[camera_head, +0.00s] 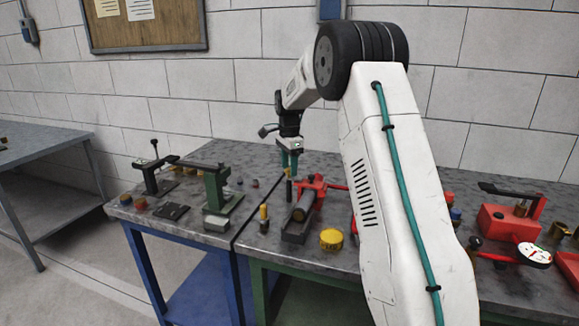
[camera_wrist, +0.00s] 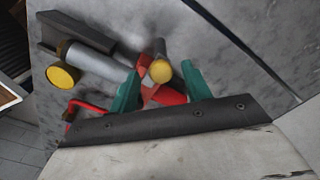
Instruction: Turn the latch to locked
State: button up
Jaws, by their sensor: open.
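A red device (camera_head: 312,187) stands on the workbench, with a grey cylinder (camera_head: 304,206) in a dark cradle beside it. In the wrist view, a yellow-tipped part (camera_wrist: 160,71) rises from the red body (camera_wrist: 166,95); it looks like the latch handle, but I cannot read its locked or unlocked position. My gripper (camera_head: 289,160) points down just above this part. In the wrist view, the green fingers of my gripper (camera_wrist: 161,88) are apart, one on each side of the yellow tip. I cannot tell whether either finger touches it.
A yellow knob (camera_head: 331,239) stands near the bench's front edge. A green vise-like fixture (camera_head: 216,187) and small parts are to the left. A red device with a dark lever (camera_head: 507,217) and a gauge (camera_head: 535,254) are to the right. My arm hides the bench's middle.

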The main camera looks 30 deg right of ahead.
notch_tip(320, 180, up, 8)
jog(key=shift+f, duration=0.25)
dwell(0.5)
jog(key=shift+n, duration=0.6)
jog(key=s+a+n, duration=0.6)
jog(key=s+a, duration=0.1)
jog(key=s, duration=0.8)
jog(key=s+a+r+n+t, duration=0.1)
jog(key=s+a+n, duration=0.5)
jog(key=s, duration=0.9)
jog(key=s+a+n, duration=0.6)
jog(key=s+a, duration=0.3)
jog(key=s, duration=0.6)
jog(key=shift+s+r, duration=0.15)
jog(key=shift+r, duration=0.15)
